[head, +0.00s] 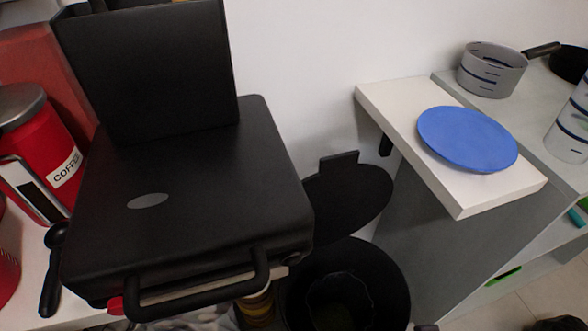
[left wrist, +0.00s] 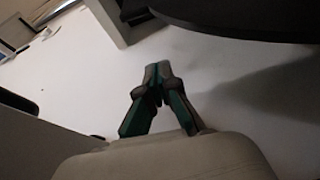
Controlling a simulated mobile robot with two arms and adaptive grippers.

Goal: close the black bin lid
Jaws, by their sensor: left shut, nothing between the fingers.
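The black bin (head: 388,290) stands low in the head view, between the counter and the shelf unit. Its round black lid (head: 350,205) is raised open behind the bin's mouth, with a tab at its top edge. The bin's left part is hidden behind the black grill. In the left wrist view my left gripper (left wrist: 158,74) is shut and empty, its green and grey fingertips together. A dark rounded edge (left wrist: 240,18) lies beyond it at upper right, apart from the fingers; I cannot tell for sure that it is the lid. I cannot make out either gripper in the head view.
The black grill (head: 200,190) with a handle overhangs the bin's left side. A red coffee canister (head: 35,140) is at the left. A white shelf (head: 463,195) with a blue plate (head: 467,139) juts out at right. A grey pot (head: 490,72) stands behind.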

